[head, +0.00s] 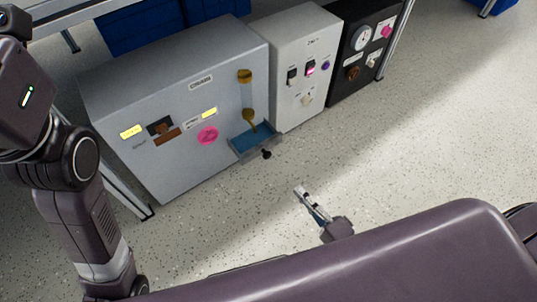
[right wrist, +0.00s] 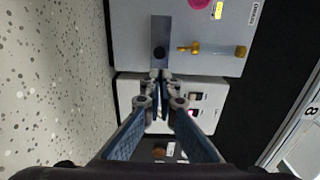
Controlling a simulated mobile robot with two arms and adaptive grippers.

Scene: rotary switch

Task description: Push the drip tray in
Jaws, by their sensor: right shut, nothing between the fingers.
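The drip tray (head: 248,144) is a shallow grey tray with a blue inside and a black knob (head: 266,154) on its front. It sticks out from the lower right of the large grey cabinet (head: 185,85), below a brass spout. My right gripper (head: 301,192) is shut and empty, in front of and apart from the tray. In the right wrist view, the tray (right wrist: 162,31) and its dark knob show just beyond my closed fingertips (right wrist: 160,75). My left arm shows at the left, but its gripper is not visible.
A white panel (head: 292,55) with switches stands right of the cabinet, and a black panel (head: 352,62) with a gauge beyond it. A metal frame leg (head: 125,198) stands at the cabinet's left. Blue crates (head: 150,22) are behind. The speckled floor (head: 400,150) in front is clear.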

